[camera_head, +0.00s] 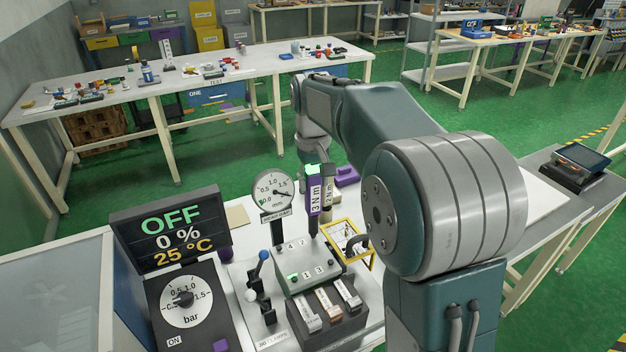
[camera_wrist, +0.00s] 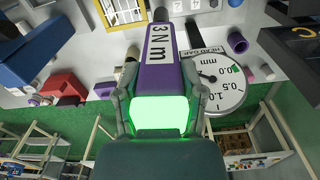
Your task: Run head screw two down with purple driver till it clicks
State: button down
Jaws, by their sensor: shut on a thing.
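The purple driver (camera_head: 314,200), labelled 3 N m, stands near upright over the back of the grey-green head block (camera_head: 305,268). Its tip is beside the number 2 mark; I cannot tell whether it sits in a screw. My gripper (camera_wrist: 160,108) is shut around the driver's upper end, with a finger on each side. The driver (camera_wrist: 161,65) shows a bright green end between the fingers. The head block carries marks 4, 2, 1 and 3, with a green spot near 1. Screw two itself is hidden around the driver's tip.
The HEAD GAP dial (camera_head: 274,190) stands left of the driver. A tan 2 N m driver (camera_head: 328,193) is close on its right. A yellow frame (camera_head: 350,243) stands right of the block. Clamp levers (camera_head: 259,285) and the display (camera_head: 170,238), reading OFF, 0 %, 25 °C, are left.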

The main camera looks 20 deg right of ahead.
jog(key=shift+f, duration=1.25)
dwell(1.8)
jog(key=shift+r, duration=2.6)
